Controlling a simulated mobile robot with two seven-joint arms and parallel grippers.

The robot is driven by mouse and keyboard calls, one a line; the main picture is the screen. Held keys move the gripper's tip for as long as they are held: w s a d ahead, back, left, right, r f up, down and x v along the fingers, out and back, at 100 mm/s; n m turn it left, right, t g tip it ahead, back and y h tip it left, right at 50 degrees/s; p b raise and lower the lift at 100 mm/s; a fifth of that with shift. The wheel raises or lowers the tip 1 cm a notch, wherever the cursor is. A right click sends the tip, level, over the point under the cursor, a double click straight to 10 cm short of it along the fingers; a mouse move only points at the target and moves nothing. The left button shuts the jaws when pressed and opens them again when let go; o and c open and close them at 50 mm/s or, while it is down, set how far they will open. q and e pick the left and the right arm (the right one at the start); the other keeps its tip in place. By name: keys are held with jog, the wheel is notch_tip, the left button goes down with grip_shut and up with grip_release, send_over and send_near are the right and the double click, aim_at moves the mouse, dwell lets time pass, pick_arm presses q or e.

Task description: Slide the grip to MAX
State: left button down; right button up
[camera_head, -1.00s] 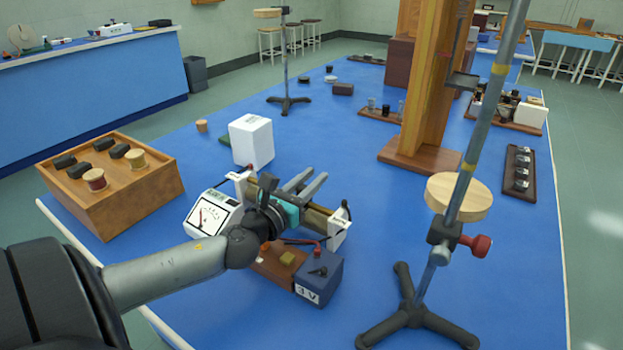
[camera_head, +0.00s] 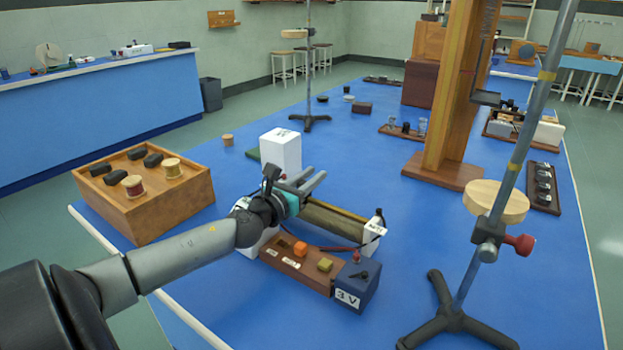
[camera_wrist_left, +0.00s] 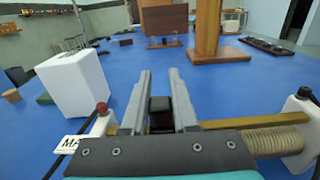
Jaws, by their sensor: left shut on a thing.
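The rheostat (camera_head: 338,218) is a wire-wound tube with a rail above it and white end posts. It lies across the blue bench in the head view. My left gripper (camera_head: 311,180) is over its left part. In the left wrist view the fingers (camera_wrist_left: 160,92) are shut on a small black grip (camera_wrist_left: 160,112), with the wooden-coloured rail (camera_wrist_left: 253,121) running off to the right. The MAX label (camera_wrist_left: 73,145) shows at the left end, a short way left of the fingers. The sliding contact below the grip is hidden. My right gripper is not in view.
A 3 V battery box (camera_head: 355,285) and a brown block base (camera_head: 292,268) stand in front of the rheostat. A white box (camera_head: 281,152) stands behind it. A wooden crate (camera_head: 160,207) is at left, a tripod stand (camera_head: 455,318) at right.

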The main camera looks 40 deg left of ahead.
pick_arm(q)
jog(key=c, duration=0.7)
grip_release()
jog(key=shift+s, duration=0.1)
jog(key=shift+s, duration=0.8)
jog(key=s, duration=0.4)
jog(key=s+d+p, duration=0.1)
jog(key=s, duration=0.7)
jog(key=shift+d, duration=0.2)
jog(key=shift+s, duration=0.35)
jog(key=shift+s+d, duration=0.1)
jog(key=shift+s, duration=0.35)
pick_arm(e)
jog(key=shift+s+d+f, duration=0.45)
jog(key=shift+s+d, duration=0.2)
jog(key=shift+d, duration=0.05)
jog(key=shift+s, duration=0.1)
